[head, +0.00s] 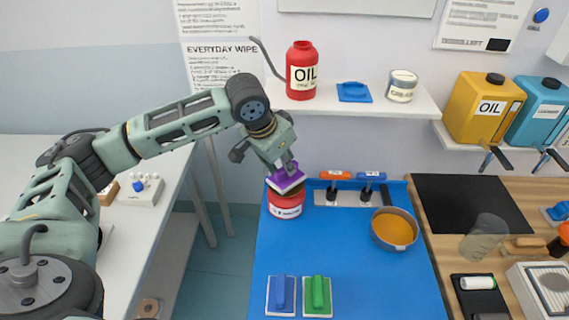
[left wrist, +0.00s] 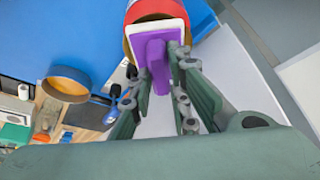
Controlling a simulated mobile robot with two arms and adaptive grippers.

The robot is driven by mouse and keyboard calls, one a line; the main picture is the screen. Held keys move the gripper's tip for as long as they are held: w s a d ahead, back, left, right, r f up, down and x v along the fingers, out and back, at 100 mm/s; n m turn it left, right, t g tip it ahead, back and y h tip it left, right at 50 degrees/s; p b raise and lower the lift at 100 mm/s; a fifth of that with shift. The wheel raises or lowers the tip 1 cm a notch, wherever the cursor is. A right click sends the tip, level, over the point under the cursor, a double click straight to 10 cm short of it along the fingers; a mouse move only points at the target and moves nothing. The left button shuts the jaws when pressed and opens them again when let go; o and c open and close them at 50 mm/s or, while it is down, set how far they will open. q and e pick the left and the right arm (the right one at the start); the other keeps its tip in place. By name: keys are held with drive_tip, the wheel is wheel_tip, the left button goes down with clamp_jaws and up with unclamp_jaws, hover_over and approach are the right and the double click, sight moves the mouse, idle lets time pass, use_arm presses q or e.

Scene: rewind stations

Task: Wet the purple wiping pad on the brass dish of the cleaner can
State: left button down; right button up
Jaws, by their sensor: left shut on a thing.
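The purple wiping pad (head: 287,180) has a purple handle on a pale base. My left gripper (head: 282,169) is shut on its handle, and the purple handle (left wrist: 155,60) shows between the fingers in the left wrist view. The red and white cleaner can (head: 286,207) stands at the far left corner of the blue mat, directly beneath the pad. The can's red rim (left wrist: 133,12) shows around the pad in the left wrist view. The pad hides most of the brass dish; I cannot tell whether they touch. My right gripper is not in view.
On the blue mat (head: 340,255) lie a blue pad (head: 281,295) and a green pad (head: 317,295). A pan with orange contents (head: 394,229) stands right of the can. Orange-handled and blue-handled tools (head: 335,176) lie behind. A shelf (head: 345,104) with a red oil can is above.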

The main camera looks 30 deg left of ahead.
use_arm(q)
drive_tip(key=shift+f, duration=0.5)
idle(0.3)
drive_tip(key=shift+f, duration=0.55)
idle(0.3)
drive_tip(key=shift+s, duration=0.1)
idle(0.4)
wheel_tip(320, 180, up, 7)
drive_tip(key=p, duration=0.8)
drive_tip(key=shift+r+p, duration=0.1)
drive_tip(key=shift+p, duration=0.2)
idle(0.3)
